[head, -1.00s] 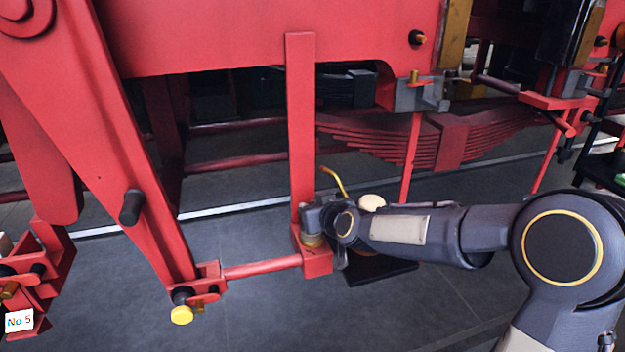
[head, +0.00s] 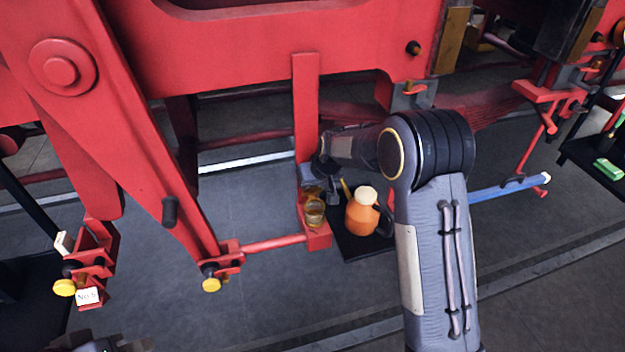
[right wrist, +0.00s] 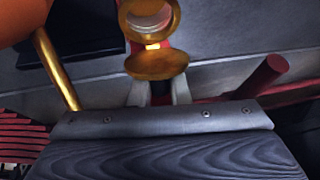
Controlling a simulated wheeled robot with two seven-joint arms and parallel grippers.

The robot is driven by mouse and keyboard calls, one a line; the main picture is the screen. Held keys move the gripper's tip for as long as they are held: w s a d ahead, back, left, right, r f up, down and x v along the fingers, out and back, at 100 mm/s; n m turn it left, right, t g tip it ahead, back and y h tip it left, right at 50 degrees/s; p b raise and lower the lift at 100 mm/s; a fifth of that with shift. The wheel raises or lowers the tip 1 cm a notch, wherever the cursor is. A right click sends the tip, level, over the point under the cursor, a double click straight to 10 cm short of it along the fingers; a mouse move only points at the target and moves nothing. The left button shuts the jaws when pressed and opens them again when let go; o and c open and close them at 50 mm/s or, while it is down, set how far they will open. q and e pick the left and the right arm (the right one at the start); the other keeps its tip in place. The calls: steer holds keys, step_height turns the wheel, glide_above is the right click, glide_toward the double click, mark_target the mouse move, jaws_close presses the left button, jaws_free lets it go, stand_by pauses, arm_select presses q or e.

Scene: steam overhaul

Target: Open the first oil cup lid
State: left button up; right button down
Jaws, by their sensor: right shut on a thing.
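The first oil cup (head: 314,212) is a brass cup on the red bracket at the foot of the upright bar. In the right wrist view its round mouth (right wrist: 148,14) is uncovered, and its brass lid (right wrist: 157,65) stands swung away from the mouth. My right gripper (head: 326,190) is at the cup, partly hidden by its own arm. It is shut on the lid, close to the lid's edge; the exact contact is hard to see. A dark part at the bottom left of the head view seems to be my left gripper (head: 108,344); its jaws are hidden.
An orange oil can (head: 362,214) with a brass spout stands on a black tray (head: 352,250) right of the cup. Yellow caps (head: 211,285) sit on other red brackets to the left. A blue bar (head: 505,188) lies at right. The front floor is mostly clear.

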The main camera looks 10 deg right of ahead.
steer(key=shift+w+g, duration=0.25)
steer(key=shift+g, duration=0.15)
stand_by(0.3)
steer(key=c, duration=1.5)
jaws_free()
steer(key=shift+f, duration=0.1)
steer(key=shift+o, duration=0.2)
steer(key=b+v, duration=0.1)
steer(key=v, duration=0.5)
steer(key=shift+r+b, duration=0.35)
steer(key=shift+s+d+r, duration=0.15)
steer(key=shift+s+r, duration=0.1)
steer(key=shift+r, duration=0.3)
